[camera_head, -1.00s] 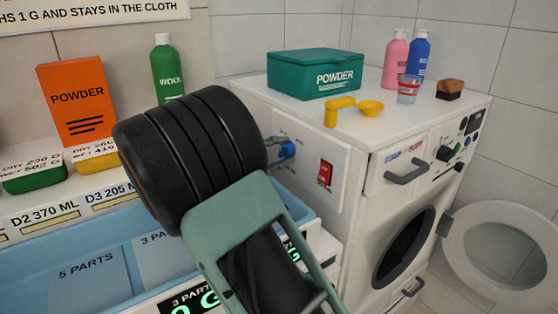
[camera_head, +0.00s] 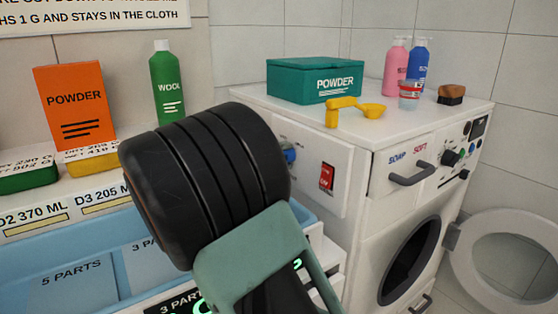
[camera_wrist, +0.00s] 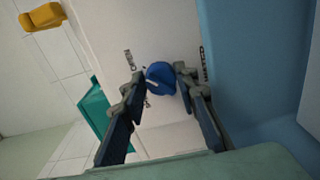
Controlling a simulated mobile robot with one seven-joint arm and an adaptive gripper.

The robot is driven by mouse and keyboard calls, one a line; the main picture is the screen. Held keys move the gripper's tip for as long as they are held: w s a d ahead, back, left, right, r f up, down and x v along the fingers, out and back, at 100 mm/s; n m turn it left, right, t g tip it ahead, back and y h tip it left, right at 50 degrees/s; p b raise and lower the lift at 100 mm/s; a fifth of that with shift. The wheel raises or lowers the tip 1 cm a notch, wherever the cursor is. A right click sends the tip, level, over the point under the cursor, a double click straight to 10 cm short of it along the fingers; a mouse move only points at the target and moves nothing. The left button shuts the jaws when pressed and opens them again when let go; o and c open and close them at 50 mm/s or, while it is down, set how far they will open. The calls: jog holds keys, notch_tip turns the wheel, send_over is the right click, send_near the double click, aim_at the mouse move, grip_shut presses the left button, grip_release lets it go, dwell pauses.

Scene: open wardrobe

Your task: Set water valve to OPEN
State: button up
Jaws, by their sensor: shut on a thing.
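The water valve is a blue round knob (camera_wrist: 161,77) with a pale pointer mark, on the white side panel of the washing machine. In the head view the knob (camera_head: 290,153) shows only partly, at the right edge of my dark arm link. My gripper (camera_wrist: 160,78) is shut on the knob, one dark finger on each side of it in the wrist view. In the head view my fingers are hidden behind my arm.
A red switch (camera_head: 327,177) is on the same panel, right of the knob. A green powder box (camera_head: 316,80), yellow scoop (camera_head: 370,110), clear cup (camera_head: 409,95), brush and two bottles stand on the machine top (camera_head: 290,112). A blue basin (camera_head: 75,285) lies lower left. The round machine door (camera_head: 505,250) hangs open.

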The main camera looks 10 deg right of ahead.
jog(key=shift+c, duration=0.2)
jog(key=o, duration=1.2)
jog(key=shift+c, duration=0.2)
jog(key=shift+f, duration=0.1)
